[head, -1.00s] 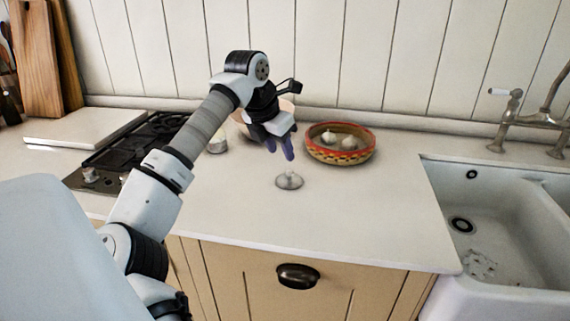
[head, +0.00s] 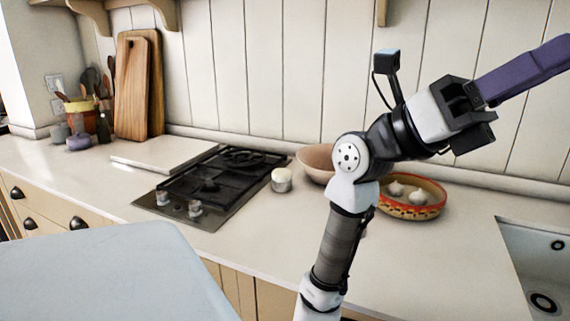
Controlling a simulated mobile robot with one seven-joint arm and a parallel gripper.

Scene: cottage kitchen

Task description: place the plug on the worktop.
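The worktop (head: 440,255) is a pale counter running across the view. The plug is not clearly visible now. The part of the worktop where a small grey disc with a knob stood a second ago lies behind my arm. My gripper (head: 535,70) is raised high at the upper right, in front of the wall panelling and well above the worktop. Its purple fingers point up and right and reach the picture's edge. They are seen side-on, so their gap does not show, and I see nothing held.
A patterned bowl (head: 437,205) with garlic and a pinkish bowl (head: 315,160) stand at the back. A lidded pot (head: 281,182) is beside the black hob (head: 215,180). The sink (head: 540,245) is at the right. Free worktop lies between the bowls and the front edge.

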